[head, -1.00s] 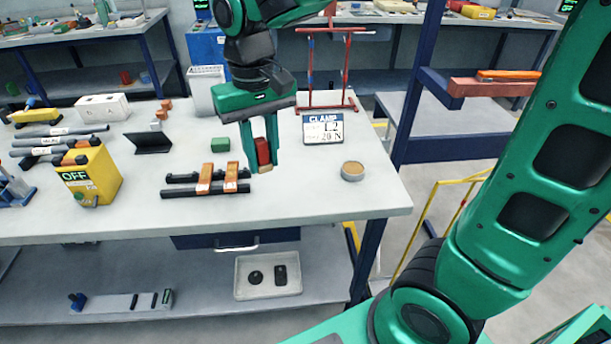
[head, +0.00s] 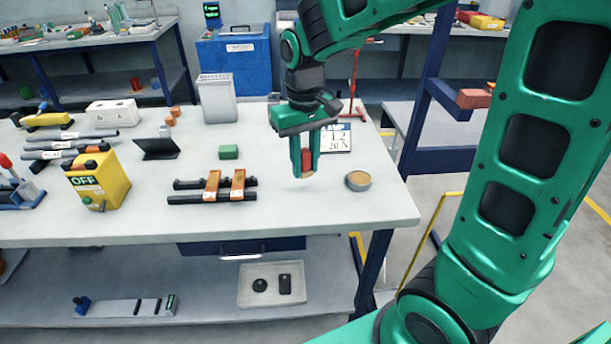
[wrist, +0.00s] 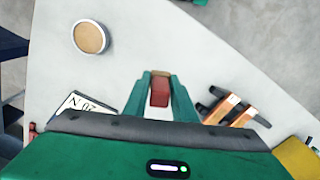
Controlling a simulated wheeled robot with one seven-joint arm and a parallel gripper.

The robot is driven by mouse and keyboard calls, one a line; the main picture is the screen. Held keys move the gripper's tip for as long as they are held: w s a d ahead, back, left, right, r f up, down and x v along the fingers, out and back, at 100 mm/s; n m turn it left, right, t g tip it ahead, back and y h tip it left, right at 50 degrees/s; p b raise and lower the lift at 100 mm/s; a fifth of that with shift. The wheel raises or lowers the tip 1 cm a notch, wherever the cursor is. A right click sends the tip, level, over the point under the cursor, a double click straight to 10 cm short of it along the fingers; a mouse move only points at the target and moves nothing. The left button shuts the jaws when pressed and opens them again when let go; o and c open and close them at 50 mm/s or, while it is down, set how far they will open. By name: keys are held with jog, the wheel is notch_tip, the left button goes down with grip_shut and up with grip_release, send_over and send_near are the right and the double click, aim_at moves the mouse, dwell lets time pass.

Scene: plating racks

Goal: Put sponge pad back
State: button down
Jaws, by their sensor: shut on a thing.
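The sponge pad (head: 307,159) is a small red block with a tan lower end. My gripper (head: 304,172) is shut on it and points down above the right part of the white workbench. In the wrist view the sponge pad (wrist: 160,92) sits between the green fingers of my gripper (wrist: 160,88). A round, shallow metal dish with a tan top (head: 358,181) stands on the bench to the right of my gripper, apart from it. The dish also shows in the wrist view (wrist: 90,37), at the upper left.
Two dark bars with orange clamps (head: 212,187) lie left of my gripper, near a green block (head: 229,152). A yellow OFF box (head: 98,182) is farther left. The bench front (head: 300,215) is clear.

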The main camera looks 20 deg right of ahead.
aim_at(308, 188)
jog(key=shift+w+d+f, duration=0.25)
jog(key=shift+d+f, duration=0.15)
jog(key=shift+d, duration=0.1)
jog(key=shift+f, duration=2)
jog(key=c, duration=1.5)
grip_release()
jog(key=shift+o, duration=0.2)
notch_tip(308, 188, up, 12)
jog(key=shift+r, duration=0.1)
